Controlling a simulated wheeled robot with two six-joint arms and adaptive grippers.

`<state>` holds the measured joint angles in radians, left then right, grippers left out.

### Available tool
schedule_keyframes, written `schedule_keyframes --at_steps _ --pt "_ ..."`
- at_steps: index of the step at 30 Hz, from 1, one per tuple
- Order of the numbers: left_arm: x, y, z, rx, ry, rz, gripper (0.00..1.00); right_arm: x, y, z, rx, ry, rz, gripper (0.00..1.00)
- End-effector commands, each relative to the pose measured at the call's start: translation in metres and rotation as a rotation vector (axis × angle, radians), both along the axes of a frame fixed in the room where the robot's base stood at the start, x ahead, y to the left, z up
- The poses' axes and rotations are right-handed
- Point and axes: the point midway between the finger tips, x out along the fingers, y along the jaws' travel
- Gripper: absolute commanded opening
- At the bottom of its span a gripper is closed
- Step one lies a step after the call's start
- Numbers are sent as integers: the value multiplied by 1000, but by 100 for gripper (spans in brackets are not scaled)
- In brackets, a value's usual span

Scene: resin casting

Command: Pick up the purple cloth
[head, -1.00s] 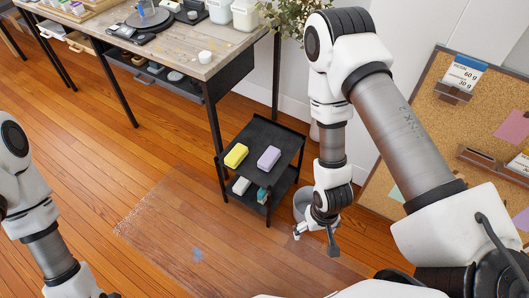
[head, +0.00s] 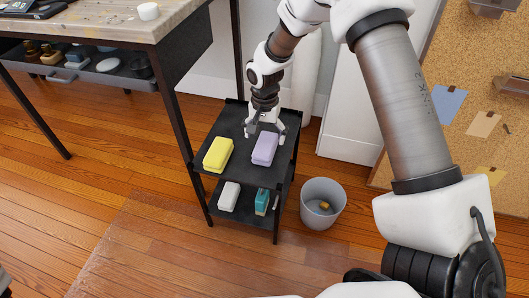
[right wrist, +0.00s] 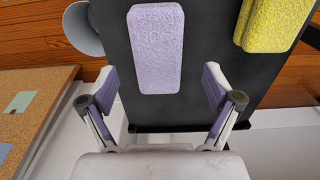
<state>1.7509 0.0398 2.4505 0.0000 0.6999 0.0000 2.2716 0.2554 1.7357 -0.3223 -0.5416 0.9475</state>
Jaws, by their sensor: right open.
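The purple cloth (head: 265,148) is a folded, block-shaped pad lying on the top shelf of a small black cart. It also shows in the right wrist view (right wrist: 155,48), lengthwise ahead of the fingers. My right gripper (head: 265,130) is over the back part of the cart top, at the cloth's far end.
A yellow cloth (head: 218,154) lies left of the purple one on the black cart (head: 238,175). A white block (head: 229,196) and a teal item (head: 262,201) are on the lower shelf. A grey bin (head: 322,203) stands right of the cart, and a workbench (head: 110,22) is at upper left.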

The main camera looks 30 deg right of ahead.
Motion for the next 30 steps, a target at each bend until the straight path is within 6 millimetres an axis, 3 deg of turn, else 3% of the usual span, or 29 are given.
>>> schedule_keyframes --at_steps 1,4,11,12,17,18,30 --pt "0 0 -17 0 0 0 59 -2 -1 -19 1 2 -1 90" --pt "0 0 -25 0 1 0 59 -2 -2 -35 0 1 1 90" --pt "0 0 -23 0 0 0 59 -2 -1 -36 1 1 1 90" --pt "0 0 -23 0 0 0 59 -2 -1 -36 1 1 2 86" --pt "0 0 -23 0 0 0 59 -2 -1 -36 1 1 2 29" --pt "0 0 -23 0 0 0 59 -2 -1 -36 0 1 2 25" --pt "0 0 -20 0 0 0 59 -2 -1 -32 1 2 2 25"
